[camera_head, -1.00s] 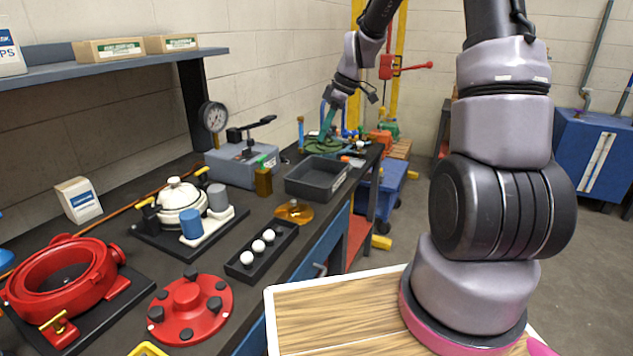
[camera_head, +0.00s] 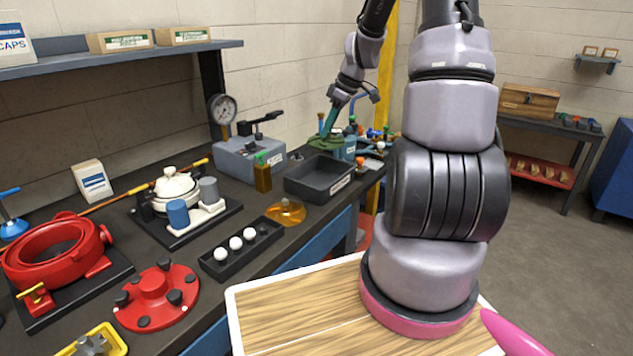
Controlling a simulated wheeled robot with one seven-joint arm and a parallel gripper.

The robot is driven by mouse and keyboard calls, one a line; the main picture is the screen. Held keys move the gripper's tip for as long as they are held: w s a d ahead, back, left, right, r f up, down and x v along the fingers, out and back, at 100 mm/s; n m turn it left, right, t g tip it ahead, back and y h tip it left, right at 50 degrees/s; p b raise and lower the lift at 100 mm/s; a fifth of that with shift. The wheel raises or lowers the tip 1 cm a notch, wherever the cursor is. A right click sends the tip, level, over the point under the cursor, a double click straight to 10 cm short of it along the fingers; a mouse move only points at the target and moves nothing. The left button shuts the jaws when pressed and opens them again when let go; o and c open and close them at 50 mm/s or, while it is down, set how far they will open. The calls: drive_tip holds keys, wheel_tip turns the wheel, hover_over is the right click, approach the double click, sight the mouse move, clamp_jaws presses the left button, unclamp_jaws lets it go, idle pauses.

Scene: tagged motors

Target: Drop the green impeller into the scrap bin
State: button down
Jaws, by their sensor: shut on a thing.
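My gripper (camera_head: 328,128), with teal fingers, is small and far off at the back of the bench, beyond the dark grey tray. It points down and is shut on the green impeller (camera_head: 322,143), a flat green disc-like part at its fingertips. Whether the impeller touches the bench or hangs just above it, I cannot tell. The dark grey open tray (camera_head: 303,187) has a white label too small to read. I cannot make out a marked scrap bin; my arm hides part of the bench's far end and the floor beyond.
Bottles and small coloured parts (camera_head: 368,148) stand close around the gripper. A pressure gauge (camera_head: 222,108), a grey press (camera_head: 250,158) and an amber bottle (camera_head: 263,175) stand nearer. A red flange (camera_head: 155,296) and black ball tray (camera_head: 213,268) lie in front. Floor at right is clear.

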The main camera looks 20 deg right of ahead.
sight(331, 135)
drive_tip(key=shift+f, duration=1.95)
drive_tip(key=c, duration=0.5)
unclamp_jaws()
drive_tip(key=v, duration=1.1)
drive_tip(key=shift+f, duration=0.1)
drive_tip(key=shift+a, duration=0.1)
